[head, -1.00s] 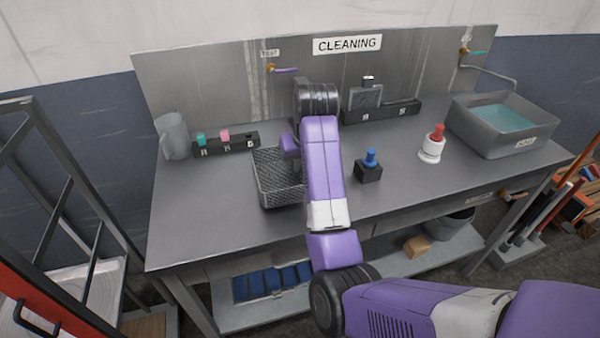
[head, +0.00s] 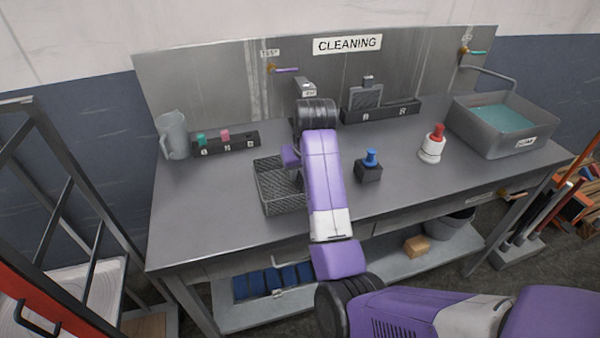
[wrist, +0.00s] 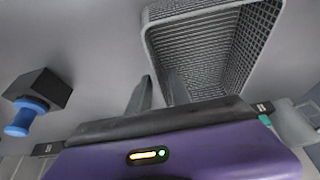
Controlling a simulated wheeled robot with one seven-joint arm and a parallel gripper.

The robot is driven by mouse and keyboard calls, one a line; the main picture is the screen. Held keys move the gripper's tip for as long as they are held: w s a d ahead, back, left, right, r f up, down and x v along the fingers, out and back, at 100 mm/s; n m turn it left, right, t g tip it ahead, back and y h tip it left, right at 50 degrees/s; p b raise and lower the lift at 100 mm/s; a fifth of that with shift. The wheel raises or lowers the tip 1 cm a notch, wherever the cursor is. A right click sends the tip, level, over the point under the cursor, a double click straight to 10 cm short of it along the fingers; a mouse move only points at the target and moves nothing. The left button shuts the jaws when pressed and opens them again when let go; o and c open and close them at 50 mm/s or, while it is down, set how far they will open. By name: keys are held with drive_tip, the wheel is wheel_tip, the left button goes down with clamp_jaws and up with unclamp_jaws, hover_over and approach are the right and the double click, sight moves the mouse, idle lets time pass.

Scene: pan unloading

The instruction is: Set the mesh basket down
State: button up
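The grey mesh basket (head: 270,198) is at the left middle of the table (head: 220,230), upright and low over the top; I cannot tell whether its base touches. My gripper (head: 292,156) is at its right side, partly hidden behind my arm in the head view. In the wrist view, the fingers of my gripper (wrist: 159,80) stand on either side of the basket's near wall, shut on it. The basket's mesh interior (wrist: 205,50) looks empty where it shows. Its right part is hidden by my arm in the head view.
A black block with a blue knob (head: 369,170) stands right of my arm. A white and red bottle (head: 432,146) and a basin of teal liquid (head: 498,128) are further right. A jug (head: 173,136) and a labelled rack (head: 226,145) stand behind left. The table's front left is clear.

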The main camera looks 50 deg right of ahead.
drive_tip(key=p+v, duration=0.1)
drive_tip(key=v, duration=0.4)
drive_tip(key=p+v, duration=0.2)
drive_tip(key=v, duration=0.3)
drive_tip(key=shift+w+r, duration=0.15)
drive_tip(key=shift+r, duration=0.1)
drive_tip(key=shift+p+v, duration=0.95)
drive_tip(key=shift+p, duration=0.25)
drive_tip(key=shift+d, duration=0.1)
